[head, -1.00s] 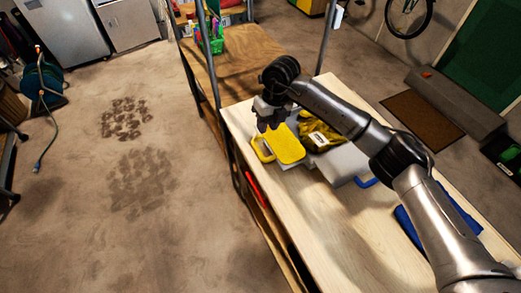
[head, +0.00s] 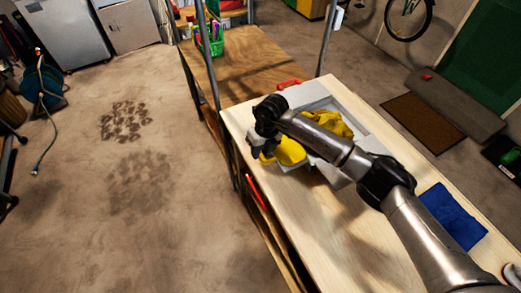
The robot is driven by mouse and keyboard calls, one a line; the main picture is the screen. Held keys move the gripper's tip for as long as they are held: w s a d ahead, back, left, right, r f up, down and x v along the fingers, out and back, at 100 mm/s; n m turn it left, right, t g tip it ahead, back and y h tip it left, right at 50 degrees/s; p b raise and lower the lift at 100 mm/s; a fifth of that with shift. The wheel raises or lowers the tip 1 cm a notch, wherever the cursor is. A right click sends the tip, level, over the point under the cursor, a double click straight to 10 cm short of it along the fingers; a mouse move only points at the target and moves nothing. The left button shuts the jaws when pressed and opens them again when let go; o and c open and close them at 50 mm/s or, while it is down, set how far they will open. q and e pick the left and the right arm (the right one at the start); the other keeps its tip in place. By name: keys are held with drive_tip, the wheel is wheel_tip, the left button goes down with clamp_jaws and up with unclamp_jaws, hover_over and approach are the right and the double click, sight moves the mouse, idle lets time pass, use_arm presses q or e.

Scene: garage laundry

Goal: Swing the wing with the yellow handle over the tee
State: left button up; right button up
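The grey-white folding board (head: 307,95) lies on the pale bench. A yellow tee lies on it, showing as a crumpled part (head: 334,124) beyond my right forearm and a smoother part (head: 291,151) nearer the bench's left edge. A bit of the yellow handle (head: 266,158) shows at the board's left side. My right gripper (head: 262,149) is low beside this handle, pointing down. Its fingers are dark and small, so I cannot tell whether they are open or touch the handle. My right arm hides part of the board and tee. My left gripper is out of view.
A red handle (head: 289,84) sticks out at the board's far edge. A folded blue cloth (head: 452,216) lies on the bench to the right. Metal posts rise along the bench's left and far sides. A green basket (head: 211,46) stands on the brown bench behind.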

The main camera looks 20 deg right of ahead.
drive_tip(key=shift+c, duration=0.3)
clamp_jaws()
drive_tip(key=shift+r, duration=0.1)
